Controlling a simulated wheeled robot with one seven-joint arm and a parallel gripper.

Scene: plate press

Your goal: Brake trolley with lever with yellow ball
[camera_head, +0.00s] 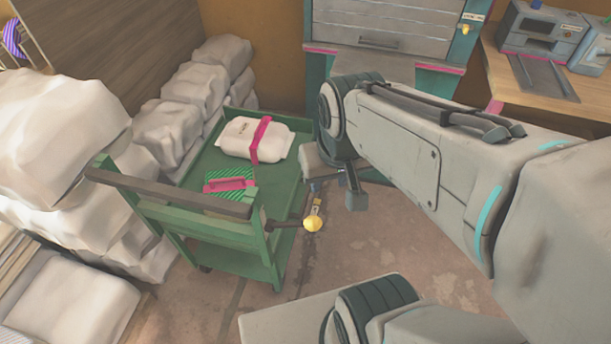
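The green trolley (222,262) stands left of centre on the floor, with a brown handle bar on its near side. A lever with a yellow ball (313,224) sticks out at the trolley's right side, near its front corner. My gripper (345,193) is just above and right of the yellow ball, apart from it. One grey finger shows clearly. The other finger is not clear, so I cannot tell how wide the gripper is.
The trolley carries a white sack (235,140) with a pink band and a green-striped pink item (228,184). Pale sacks (55,130) crowd its left side. A teal cabinet (385,38) with another yellow knob (464,29) stands behind. Floor in front is partly clear.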

